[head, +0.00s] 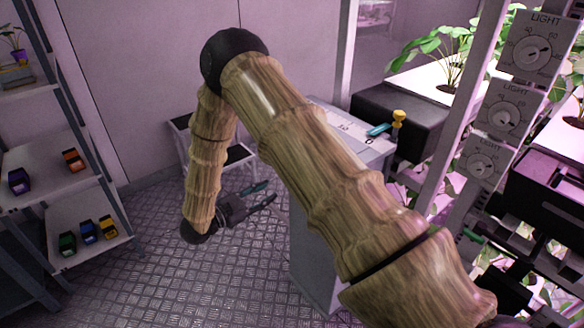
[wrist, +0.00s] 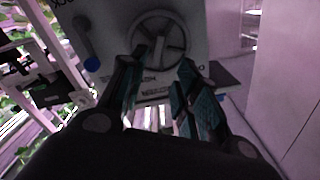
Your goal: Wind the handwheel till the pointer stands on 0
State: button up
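The handwheel (wrist: 134,36) shows in the wrist view as a grey spoked ring on the pale face of a box. In the head view the wheel is not seen. My gripper (head: 270,191) is open, with its two teal-padded fingers apart and nothing between them. In the wrist view my gripper (wrist: 168,62) has its fingertips overlapping the wheel's lower part; I cannot tell whether they touch it. The grey cabinet (head: 312,262) carries a pale top with printed marks, partly hidden behind my arm. I cannot make out the pointer or its reading.
A teal piece (head: 378,129) and a yellow knob (head: 398,117) sit at the cabinet top's far right. Light dials (head: 533,48) stand on the right rack. A shelf with small coloured boxes (head: 88,232) stands left.

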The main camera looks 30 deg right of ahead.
jog(key=shift+n, duration=0.6)
jog(key=d, duration=0.3)
jog(key=d+p, duration=0.1)
jog(key=d, duration=0.3)
jog(key=d+p, duration=0.1)
jog(key=d, duration=0.3)
jog(key=shift+w, duration=0.3)
jog(key=shift+f, duration=0.1)
grip_shut()
